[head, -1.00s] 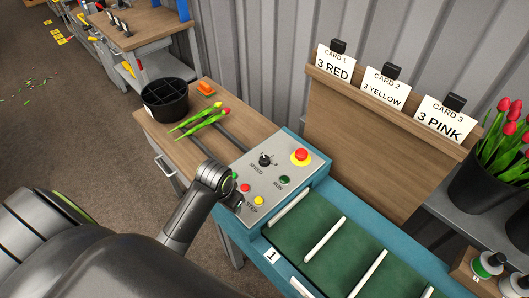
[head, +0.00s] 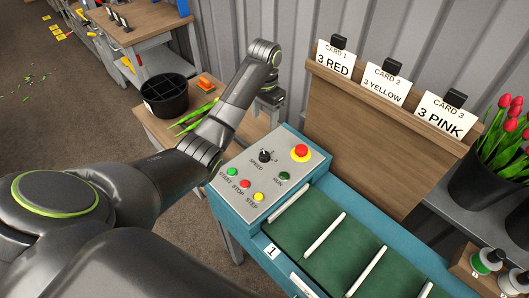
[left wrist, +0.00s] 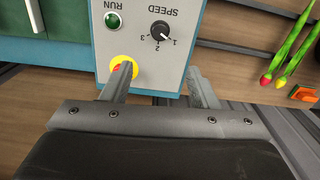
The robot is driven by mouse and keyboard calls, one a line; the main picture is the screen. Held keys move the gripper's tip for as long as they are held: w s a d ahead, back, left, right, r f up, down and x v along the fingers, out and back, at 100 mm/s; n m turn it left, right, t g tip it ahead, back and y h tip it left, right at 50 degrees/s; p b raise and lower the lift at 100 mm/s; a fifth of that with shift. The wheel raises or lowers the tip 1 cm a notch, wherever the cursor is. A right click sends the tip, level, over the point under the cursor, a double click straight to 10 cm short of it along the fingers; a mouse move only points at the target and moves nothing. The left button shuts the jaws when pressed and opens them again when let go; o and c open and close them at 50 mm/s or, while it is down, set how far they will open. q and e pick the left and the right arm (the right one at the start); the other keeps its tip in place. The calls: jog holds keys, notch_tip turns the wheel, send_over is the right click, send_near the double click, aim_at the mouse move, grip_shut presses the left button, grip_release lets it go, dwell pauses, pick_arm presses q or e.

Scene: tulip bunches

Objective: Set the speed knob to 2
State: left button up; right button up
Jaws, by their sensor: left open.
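The black speed knob (head: 265,156) sits on the grey control panel (head: 284,195). In the left wrist view the knob (left wrist: 160,32) shows upside down, its white mark pointing toward the 1, with 2 and 3 beside it. My left gripper (head: 271,108) is above the panel's far edge, beyond the knob, pointing down. In the left wrist view the gripper (left wrist: 158,84) is open and empty; the knob is ahead of its fingers, not between them. One finger partly covers the red stop button (left wrist: 117,67) on its yellow base. My right gripper is not in view.
Start, stop, step and run buttons share the panel. A green conveyor belt (head: 300,236) with white bars runs to the lower right. A black pot (head: 166,95) and tulips (head: 192,122) are on the wooden bench to the left. A card board (head: 360,150) stands behind.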

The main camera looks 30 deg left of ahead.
pick_arm(q)
jog(key=b, duration=0.9)
send_over(265, 154)
notch_tip(265, 154, down, 10)
jog(key=shift+s+r, duration=0.1)
notch_tip(265, 154, down, 5)
jog(key=shift+f+p, duration=0.2)
jog(key=shift+p, duration=0.15)
jog(key=shift+f, duration=0.85)
jog(key=c, duration=1)
